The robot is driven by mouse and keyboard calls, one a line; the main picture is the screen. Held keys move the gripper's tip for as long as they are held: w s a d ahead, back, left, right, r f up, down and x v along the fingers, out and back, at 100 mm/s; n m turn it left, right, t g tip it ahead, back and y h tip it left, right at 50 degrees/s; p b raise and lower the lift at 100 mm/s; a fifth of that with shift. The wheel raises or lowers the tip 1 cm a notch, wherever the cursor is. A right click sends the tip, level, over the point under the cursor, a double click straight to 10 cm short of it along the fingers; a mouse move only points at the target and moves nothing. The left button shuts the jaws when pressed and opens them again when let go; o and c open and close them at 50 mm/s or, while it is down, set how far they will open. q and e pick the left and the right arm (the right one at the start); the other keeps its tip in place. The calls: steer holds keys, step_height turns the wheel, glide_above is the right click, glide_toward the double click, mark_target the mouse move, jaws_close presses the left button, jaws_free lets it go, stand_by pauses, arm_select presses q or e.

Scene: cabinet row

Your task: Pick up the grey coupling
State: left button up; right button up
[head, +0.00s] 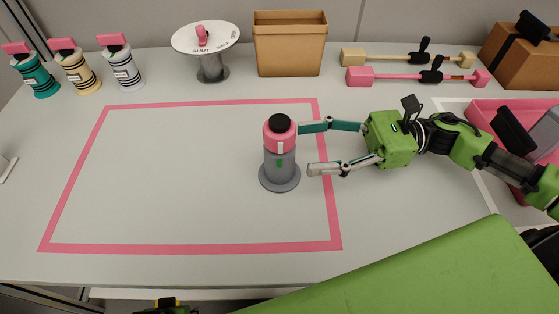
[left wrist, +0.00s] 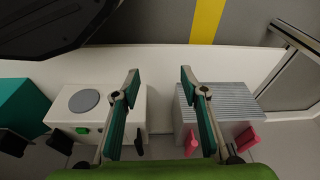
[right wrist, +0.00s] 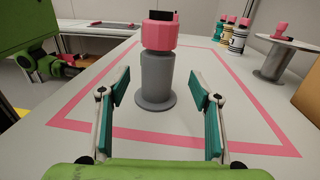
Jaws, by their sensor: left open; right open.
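A grey flanged cylinder (head: 279,172), the only coupling-like grey thing on the mat area, stands upright on the white table inside the pink outline. A pink collar (head: 279,140) and a black knob sit on its top; I cannot tell if they are separate parts. My right gripper (head: 308,149) is open and empty, just right of the cylinder. In the right wrist view, the grey cylinder (right wrist: 156,78) stands ahead, in line with the gap between the open fingers (right wrist: 158,88). My left gripper (left wrist: 160,82) is open and empty, away from the cylinder.
Three bottles (head: 75,68) with pink tops, a round-topped stand (head: 208,45) and a tan bin (head: 290,45) line the back. Two bars (head: 415,77) and a pink tray (head: 510,110) are at right. The pink outline (head: 190,248) is otherwise clear.

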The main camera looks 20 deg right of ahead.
mark_target(280, 153)
steer(key=shift+w+a+f, duration=0.1)
steer(key=shift+w+a, duration=0.05)
steer(key=shift+a, duration=1)
steer(key=shift+w+a+f, duration=0.1)
steer(key=shift+w+a, duration=0.05)
steer(key=shift+a, duration=0.95)
steer(key=shift+w+a, duration=0.15)
steer(key=shift+a, duration=1)
steer(key=c, duration=1.4)
